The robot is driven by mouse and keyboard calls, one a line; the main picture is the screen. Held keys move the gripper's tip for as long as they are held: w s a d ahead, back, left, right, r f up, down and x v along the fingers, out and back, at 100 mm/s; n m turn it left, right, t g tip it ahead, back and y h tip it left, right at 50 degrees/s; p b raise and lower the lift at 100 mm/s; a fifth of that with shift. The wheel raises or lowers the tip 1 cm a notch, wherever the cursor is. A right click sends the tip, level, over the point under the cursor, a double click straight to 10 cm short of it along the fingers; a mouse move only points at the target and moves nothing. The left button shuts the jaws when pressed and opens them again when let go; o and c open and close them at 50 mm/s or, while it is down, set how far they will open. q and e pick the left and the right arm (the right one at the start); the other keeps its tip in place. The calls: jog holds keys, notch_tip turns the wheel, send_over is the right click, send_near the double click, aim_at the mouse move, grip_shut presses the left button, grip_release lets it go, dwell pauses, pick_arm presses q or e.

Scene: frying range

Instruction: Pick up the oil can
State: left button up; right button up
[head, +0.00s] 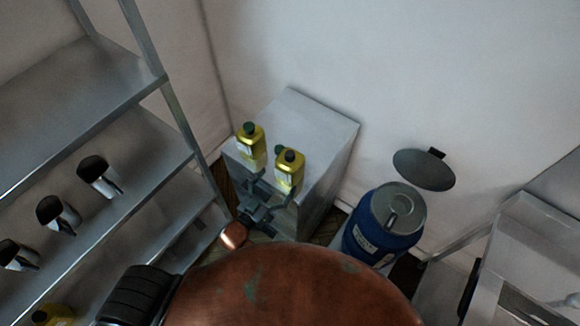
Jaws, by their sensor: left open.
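The left oil can (251,146) is near the cabinet's left edge. The right oil can (289,172) is closer to the front edge. Another dark green piece shows just behind its cap; I cannot tell what it belongs to. My left gripper (275,188) is open at the front of the cabinet, its fingers spread on either side of the right can's lower part. I cannot tell whether they touch it. My right gripper is not in view.
A blue barrel (379,232) stands right of the cabinet, with a round dark lid (424,169) beyond it. A metal shelf rack (120,190) on the left holds several dark-and-white items and a yellow can (53,315). Metal equipment (530,240) stands at the right.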

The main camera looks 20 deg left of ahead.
aim_at(290, 165)
pick_arm(q)
jog(key=shift+w+d+r, duration=0.15)
jog(key=shift+w+d, duration=0.05)
jog(key=shift+w, duration=0.2)
jog(key=x, duration=0.2)
jog(key=p+x, duration=0.1)
jog(key=x, duration=0.3)
jog(key=shift+w+r, duration=0.1)
jog(key=shift+r, duration=0.2)
jog(key=shift+w+d+f, duration=0.1)
jog(key=shift+w+d, duration=0.05)
jog(key=shift+w, duration=0.25)
jog(key=c, duration=1.6)
